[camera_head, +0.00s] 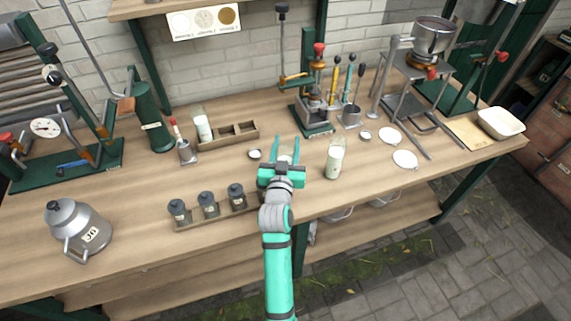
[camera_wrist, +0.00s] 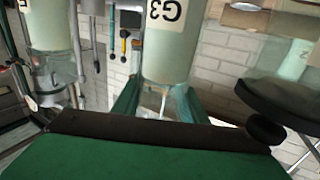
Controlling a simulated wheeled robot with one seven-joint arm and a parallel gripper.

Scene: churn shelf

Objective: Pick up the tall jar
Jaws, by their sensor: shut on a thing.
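My gripper (camera_head: 284,148) reaches over the middle of the bench with its two green fingers on either side of a glass jar (camera_head: 286,157). In the wrist view this jar (camera_wrist: 168,50) has pale green contents, a clear glass end and a label with G3. The fingers (camera_wrist: 158,100) are shut on the clear end. Most of the jar is hidden by my gripper in the head view, and I cannot tell whether it touches the bench. A similar pale jar (camera_head: 335,160) stands upright to the right. Another (camera_head: 202,126) stands at the back left.
A rack (camera_head: 212,217) of small dark-lidded bottles lies just left of my arm. An empty wooden tray (camera_head: 235,137) is behind it. A green press (camera_head: 315,115) stands behind my gripper. A metal can (camera_head: 80,230) is at the left front. White discs (camera_head: 404,160) lie at the right.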

